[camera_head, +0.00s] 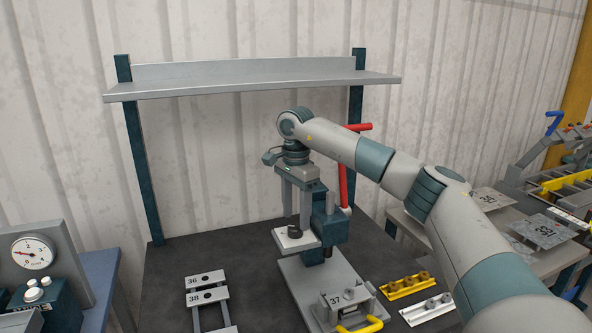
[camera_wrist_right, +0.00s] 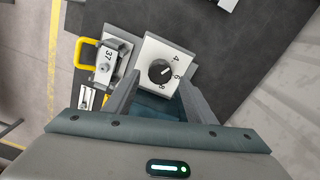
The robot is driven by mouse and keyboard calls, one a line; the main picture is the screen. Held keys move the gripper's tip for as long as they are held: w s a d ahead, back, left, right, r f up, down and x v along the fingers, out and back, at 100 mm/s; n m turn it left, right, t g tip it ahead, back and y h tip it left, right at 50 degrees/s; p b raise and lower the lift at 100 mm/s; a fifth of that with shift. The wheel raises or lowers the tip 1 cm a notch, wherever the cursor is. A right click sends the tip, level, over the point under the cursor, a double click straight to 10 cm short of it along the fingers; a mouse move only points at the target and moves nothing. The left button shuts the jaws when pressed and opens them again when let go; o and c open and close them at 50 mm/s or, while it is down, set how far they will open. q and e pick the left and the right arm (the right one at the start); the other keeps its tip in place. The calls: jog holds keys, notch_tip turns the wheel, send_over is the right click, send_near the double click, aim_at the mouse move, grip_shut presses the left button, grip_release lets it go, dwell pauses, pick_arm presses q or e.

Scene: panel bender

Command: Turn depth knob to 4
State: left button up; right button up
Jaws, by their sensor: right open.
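The depth knob (camera_wrist_right: 159,71) is a round black dial on a white plate (camera_wrist_right: 150,52) marked 4, 6 and 8. Its white mark appears to point toward the 6. In the head view the knob (camera_head: 294,233) sits on the plate of the bending press (camera_head: 327,225), below my right gripper (camera_head: 297,218). In the wrist view the right gripper (camera_wrist_right: 160,84) is open, with one finger on each side of the knob; I cannot tell whether either touches it. My left gripper is not in view.
The press has a red lever (camera_head: 345,178) behind my right arm and a block labelled 37 (camera_head: 348,299) with a yellow handle in front. Plates 36 and 38 (camera_head: 207,297) lie left, yellow and white racks (camera_head: 405,287) right. A shelf (camera_head: 250,85) spans above the dark table.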

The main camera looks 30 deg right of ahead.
notch_tip(320, 180, up, 8)
jog(key=b, duration=0.2)
notch_tip(320, 180, up, 7)
send_over(296, 226)
dwell(0.5)
